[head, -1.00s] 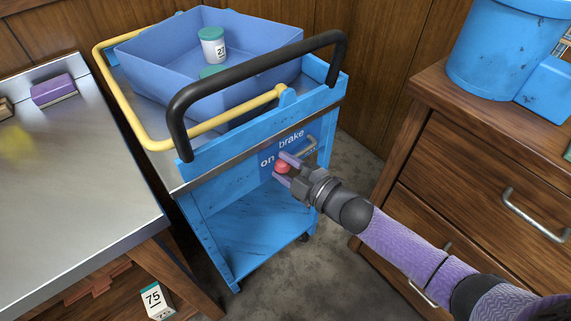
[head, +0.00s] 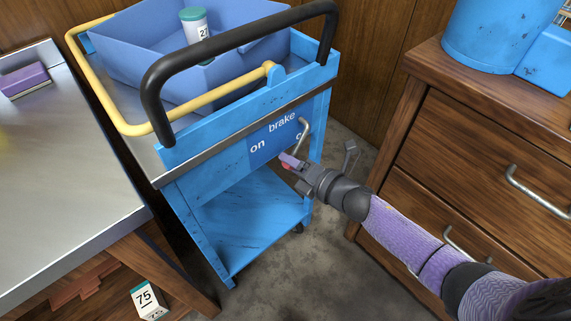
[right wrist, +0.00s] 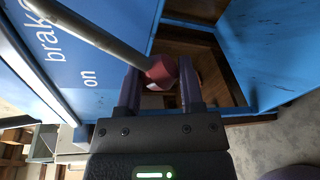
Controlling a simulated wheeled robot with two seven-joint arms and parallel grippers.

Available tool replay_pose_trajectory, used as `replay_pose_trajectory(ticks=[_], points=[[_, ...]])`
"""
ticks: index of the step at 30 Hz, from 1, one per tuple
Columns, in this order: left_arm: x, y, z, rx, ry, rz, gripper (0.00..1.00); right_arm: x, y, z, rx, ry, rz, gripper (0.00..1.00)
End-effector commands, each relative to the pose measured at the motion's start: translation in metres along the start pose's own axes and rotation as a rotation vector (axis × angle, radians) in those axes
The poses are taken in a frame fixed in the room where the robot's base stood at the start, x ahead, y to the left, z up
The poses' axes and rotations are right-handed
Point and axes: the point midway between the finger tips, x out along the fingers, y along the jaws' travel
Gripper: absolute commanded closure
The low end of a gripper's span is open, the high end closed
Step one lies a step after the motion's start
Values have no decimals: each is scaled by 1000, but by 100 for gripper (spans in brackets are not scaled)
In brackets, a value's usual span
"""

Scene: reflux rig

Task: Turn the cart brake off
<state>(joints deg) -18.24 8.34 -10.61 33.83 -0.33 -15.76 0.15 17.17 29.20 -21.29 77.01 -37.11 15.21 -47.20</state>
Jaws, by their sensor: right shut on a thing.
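The blue cart (head: 245,210) has a brake panel (head: 262,152) on its end, marked "brake", with "on" at the left and a partly hidden word at the right. The brake lever (head: 303,134) is a bent metal rod that slopes down and left to a red knob (head: 286,162). My right gripper (head: 290,163) is shut on the knob. In the right wrist view the red knob (right wrist: 161,73) sits between the two fingers, with the lever rod (right wrist: 95,38) running to the upper left. My left gripper is not in view.
A black push handle (head: 240,45) arches over the cart end. A blue bin (head: 130,50) holding a jar (head: 195,25) is on top. A metal-topped bench (head: 70,190) stands left, and wooden drawers (head: 480,170) stand close at the right of my arm.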

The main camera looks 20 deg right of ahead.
Motion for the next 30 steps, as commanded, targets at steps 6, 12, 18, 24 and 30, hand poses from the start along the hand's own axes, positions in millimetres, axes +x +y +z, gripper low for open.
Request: replay_pose_trajectory(ticks=[6,12,18,24,30], points=[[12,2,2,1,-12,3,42,0,-18,10,-193,-20,-35,100],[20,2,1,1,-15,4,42,-1,-26,21,-351,-37,-60,100],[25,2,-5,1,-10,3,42,-2,-31,31,-472,-51,-79,100],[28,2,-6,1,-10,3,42,-3,-34,37,-547,-59,-91,100],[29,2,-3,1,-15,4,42,-3,-34,40,-580,-63,-96,100]])
